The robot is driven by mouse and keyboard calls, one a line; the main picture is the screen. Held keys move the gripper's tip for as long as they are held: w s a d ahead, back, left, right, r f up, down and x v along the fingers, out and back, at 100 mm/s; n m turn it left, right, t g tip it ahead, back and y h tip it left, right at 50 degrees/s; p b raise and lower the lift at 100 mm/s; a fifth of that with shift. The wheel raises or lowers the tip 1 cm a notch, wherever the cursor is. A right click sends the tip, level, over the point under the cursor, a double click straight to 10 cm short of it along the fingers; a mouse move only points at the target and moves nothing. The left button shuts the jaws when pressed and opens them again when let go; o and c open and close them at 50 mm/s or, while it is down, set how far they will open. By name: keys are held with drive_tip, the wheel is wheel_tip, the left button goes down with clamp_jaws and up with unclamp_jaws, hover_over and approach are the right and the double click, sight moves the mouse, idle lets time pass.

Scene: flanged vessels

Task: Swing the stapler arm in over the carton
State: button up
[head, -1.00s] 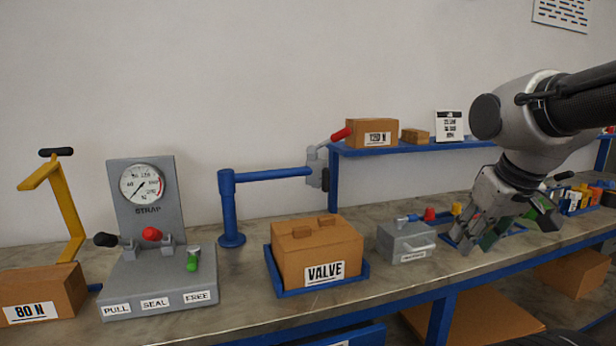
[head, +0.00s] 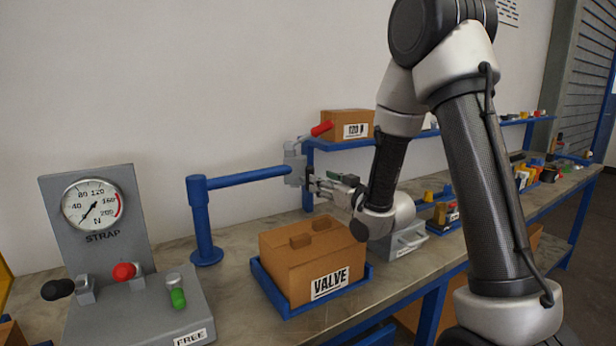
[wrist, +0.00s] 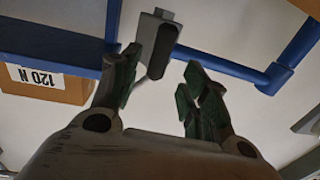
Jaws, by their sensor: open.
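The stapler arm is a blue horizontal bar (head: 245,177) on a blue post (head: 201,220), with a grey stapler head (head: 293,170) and a red-gripped lever (head: 321,128) at its right end. The arm lies behind the carton (head: 312,258), marked VALVE. My gripper (head: 318,182) is open just right of the stapler head. In the wrist view, which is upside down, the grey head (wrist: 157,24) and its black handle (wrist: 161,52) appear between the spread fingertips (wrist: 160,68). I cannot tell whether they touch.
The carton sits in a blue tray (head: 290,312). A strap gauge console (head: 120,220) with levers stands left. A blue shelf (head: 375,138) with a 120 N box (head: 346,124) is behind my gripper. A grey toolbox (head: 401,242) stands right of the carton.

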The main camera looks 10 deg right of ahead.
drive_tip(key=x, duration=0.7)
drive_tip(key=shift+w, duration=0.15)
clamp_jaws()
